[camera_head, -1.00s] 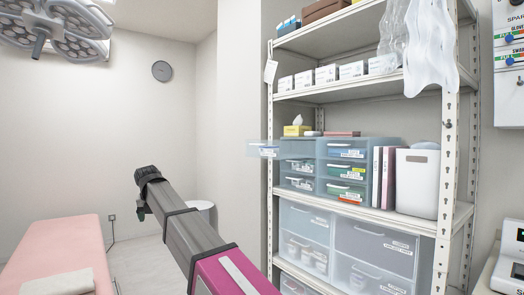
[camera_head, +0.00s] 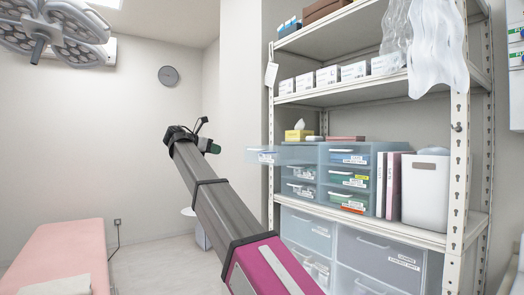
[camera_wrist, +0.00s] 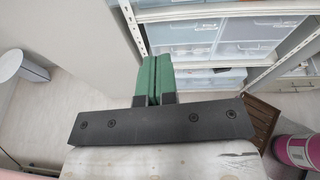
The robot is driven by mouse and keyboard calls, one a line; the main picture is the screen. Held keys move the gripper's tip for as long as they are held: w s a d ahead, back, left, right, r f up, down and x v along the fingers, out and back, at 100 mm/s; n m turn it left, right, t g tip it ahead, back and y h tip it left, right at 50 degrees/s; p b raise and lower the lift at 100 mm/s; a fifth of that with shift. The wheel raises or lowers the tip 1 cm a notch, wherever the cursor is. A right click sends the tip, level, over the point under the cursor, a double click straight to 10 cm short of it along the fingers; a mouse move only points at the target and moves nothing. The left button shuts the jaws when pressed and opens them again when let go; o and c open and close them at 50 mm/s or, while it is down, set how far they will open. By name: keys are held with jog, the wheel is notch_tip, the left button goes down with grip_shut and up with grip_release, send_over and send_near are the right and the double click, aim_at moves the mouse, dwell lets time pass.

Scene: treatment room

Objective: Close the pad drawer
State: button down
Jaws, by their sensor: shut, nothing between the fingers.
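A clear blue drawer (camera_head: 262,155) sticks out to the left from the top row of the small drawer unit (camera_head: 313,170) on the middle shelf. It is pulled well out, and its label is too small to read. The other drawers in that unit look shut. My gripper (camera_head: 213,147), with green fingers, is a little to the left of the open drawer's front, with a gap in the picture. In the wrist view my gripper (camera_wrist: 153,78) has its two green fingers pressed together with nothing between them. The open drawer cannot be made out there.
A yellow tissue box (camera_head: 299,135) stands on the drawer unit. Binders (camera_head: 392,184) and a white bin (camera_head: 426,190) stand to its right. Larger drawers (camera_head: 308,228) fill the shelf below. A pink bed (camera_head: 60,255) is at lower left.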

jog(key=w+d+m+h, duration=0.1)
jog(key=w+d, duration=0.6)
jog(key=d, duration=0.6)
jog(key=shift+w, duration=0.35)
jog(key=shift+d, duration=0.1)
jog(key=r+x, duration=0.1)
jog(key=x, duration=0.7)
jog(key=r+x, duration=0.2)
jog(key=x, duration=0.6)
jog(key=d+r+x, duration=0.1)
jog(key=r+x, duration=0.1)
jog(key=x, duration=0.6)
jog(key=shift+w+d, duration=0.1)
jog(key=shift+d, duration=0.1)
jog(key=shift+w+d, duration=0.1)
jog(key=shift+r, duration=0.1)
